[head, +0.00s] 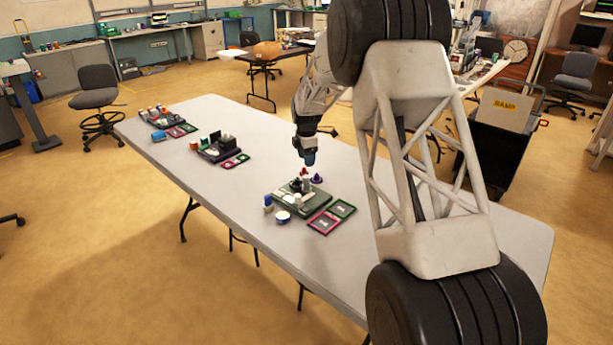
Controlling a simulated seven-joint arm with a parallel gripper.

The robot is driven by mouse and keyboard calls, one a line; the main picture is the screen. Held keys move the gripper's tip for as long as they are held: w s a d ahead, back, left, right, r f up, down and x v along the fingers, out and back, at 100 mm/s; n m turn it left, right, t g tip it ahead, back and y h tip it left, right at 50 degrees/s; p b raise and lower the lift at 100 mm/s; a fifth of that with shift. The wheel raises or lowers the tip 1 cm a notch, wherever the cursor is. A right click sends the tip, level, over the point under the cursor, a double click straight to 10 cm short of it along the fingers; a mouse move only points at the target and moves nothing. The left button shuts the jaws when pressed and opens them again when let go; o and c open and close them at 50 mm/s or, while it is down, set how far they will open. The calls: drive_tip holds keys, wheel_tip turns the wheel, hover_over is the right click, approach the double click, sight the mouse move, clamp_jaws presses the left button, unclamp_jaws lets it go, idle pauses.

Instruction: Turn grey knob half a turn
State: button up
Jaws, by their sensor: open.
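My gripper (309,160) hangs from the arm above the far side of a grey-green board (284,206) on the long white table. It looks small and blue-tipped here. It is open, and I see nothing held in it. Several small pieces stand on or close to the board: a dark knob-like piece (296,185), a light grey upright piece (306,184), a red piece (304,172) and a purple cone (318,178). The pieces are too small to tell surely which is the grey knob or how it is turned. The gripper appears apart from them.
A pink-edged tray (312,230) and a green-edged tray (353,209) lie right of the board. A blue-and-white round item (283,217) and a small cylinder (268,204) stand in front. Other item groups sit farther left. My arm hides the table's right part.

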sight(307, 176)
drive_tip(key=shift+f, duration=0.15)
drive_tip(key=shift+f, duration=3.8)
drive_tip(key=c, duration=0.9)
